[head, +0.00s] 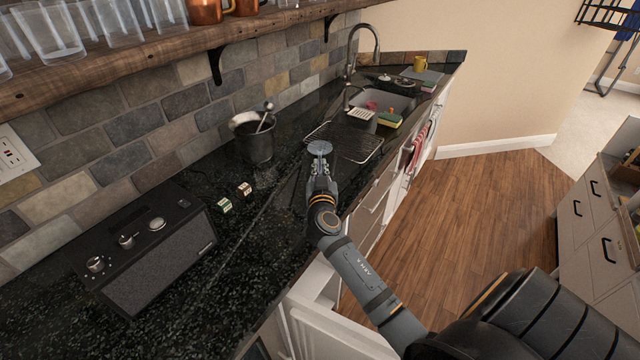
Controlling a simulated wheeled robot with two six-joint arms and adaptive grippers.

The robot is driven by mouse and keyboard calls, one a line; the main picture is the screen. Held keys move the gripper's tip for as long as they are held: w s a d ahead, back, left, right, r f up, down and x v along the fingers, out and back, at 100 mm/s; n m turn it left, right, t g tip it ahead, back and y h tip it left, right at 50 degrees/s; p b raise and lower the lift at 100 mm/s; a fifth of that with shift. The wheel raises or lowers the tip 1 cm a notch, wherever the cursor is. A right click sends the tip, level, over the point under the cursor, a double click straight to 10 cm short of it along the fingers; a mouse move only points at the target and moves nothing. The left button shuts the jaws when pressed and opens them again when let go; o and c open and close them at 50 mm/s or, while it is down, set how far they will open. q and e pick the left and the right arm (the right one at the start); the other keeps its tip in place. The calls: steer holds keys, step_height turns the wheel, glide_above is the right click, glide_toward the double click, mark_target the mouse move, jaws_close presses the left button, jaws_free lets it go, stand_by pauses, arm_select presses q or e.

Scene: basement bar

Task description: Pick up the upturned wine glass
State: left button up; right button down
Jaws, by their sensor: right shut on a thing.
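The upturned wine glass (320,147) shows as a round, pale grey foot just above my right gripper's fingertips. My right gripper (320,166) is shut on the glass, over the dark counter in front of the sink area. The bowl of the glass is hidden by the gripper and arm. I cannot tell whether its rim touches the counter. My left gripper is not in view.
A dark ice bucket (255,138) with a utensil stands left of the gripper. A wire rack (345,141) lies close behind it, before the sink (385,101). A wooden shelf (150,57) overhangs the left.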

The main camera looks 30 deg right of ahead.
step_height(320, 180, up, 18)
stand_by(0.6)
stand_by(0.6)
